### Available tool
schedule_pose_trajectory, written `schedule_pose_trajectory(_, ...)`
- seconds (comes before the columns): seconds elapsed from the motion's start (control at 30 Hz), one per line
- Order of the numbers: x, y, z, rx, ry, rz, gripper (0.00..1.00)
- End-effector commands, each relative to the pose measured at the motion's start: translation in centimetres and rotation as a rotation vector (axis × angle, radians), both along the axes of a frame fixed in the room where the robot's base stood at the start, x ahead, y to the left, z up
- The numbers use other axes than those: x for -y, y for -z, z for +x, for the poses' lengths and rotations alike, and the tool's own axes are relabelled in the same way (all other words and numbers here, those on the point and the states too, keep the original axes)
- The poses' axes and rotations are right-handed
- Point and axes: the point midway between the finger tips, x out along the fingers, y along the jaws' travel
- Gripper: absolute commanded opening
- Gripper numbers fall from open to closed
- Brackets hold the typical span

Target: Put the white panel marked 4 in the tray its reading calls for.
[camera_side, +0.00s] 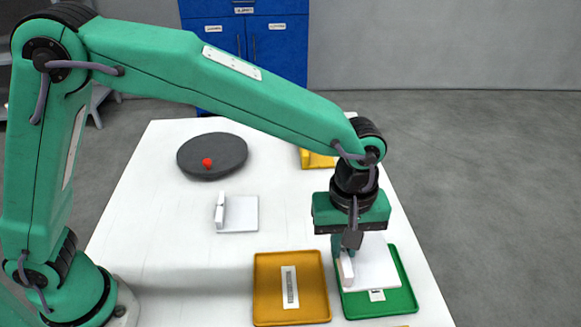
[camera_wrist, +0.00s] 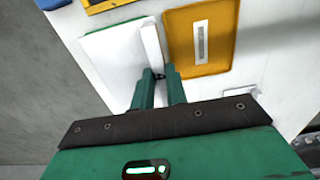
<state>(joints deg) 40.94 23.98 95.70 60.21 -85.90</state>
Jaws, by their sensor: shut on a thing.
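A white panel (camera_side: 375,268) with an upright rib is over the green tray (camera_side: 404,284) at the front right. It covers much of the tray floor; I cannot tell whether it touches it. My gripper (camera_side: 345,262) points down and is shut on the rib at the panel's left side. In the wrist view the fingers (camera_wrist: 160,82) meet at the rib's end, with the panel (camera_wrist: 112,62) beyond. I cannot read a number on it. An orange tray (camera_side: 262,300) with a pale label strip is just left of the green one; it also shows in the wrist view (camera_wrist: 221,54).
A second white panel (camera_side: 243,213) with an upright rib lies mid-table. A dark round disc (camera_side: 225,150) bearing a small red knob (camera_side: 207,162) is at the back left. A yellow object (camera_side: 318,160) is at the back, partly hidden by my arm. The table's left-middle is clear.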

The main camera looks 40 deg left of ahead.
Motion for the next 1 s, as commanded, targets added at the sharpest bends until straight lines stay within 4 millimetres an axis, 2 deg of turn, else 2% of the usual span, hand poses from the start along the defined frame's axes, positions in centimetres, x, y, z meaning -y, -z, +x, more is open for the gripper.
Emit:
schedule_pose_trajectory(0.03,1.2,0.0,-1.1,0.001,0.007,-0.001,0.0)
schedule_pose_trajectory(0.2,3.7,0.2,-3.8,0.001,0.005,-0.001,0.0)
schedule_pose_trajectory(0.47,5.1,0.3,-5.5,0.001,0.0,-0.002,0.0)
schedule_pose_trajectory(0.77,4.9,0.7,-4.9,0.001,-0.003,-0.001,0.0)
schedule_pose_trajectory(1.0,3.8,2.6,-2.1,0.0,-0.005,0.0,0.0)
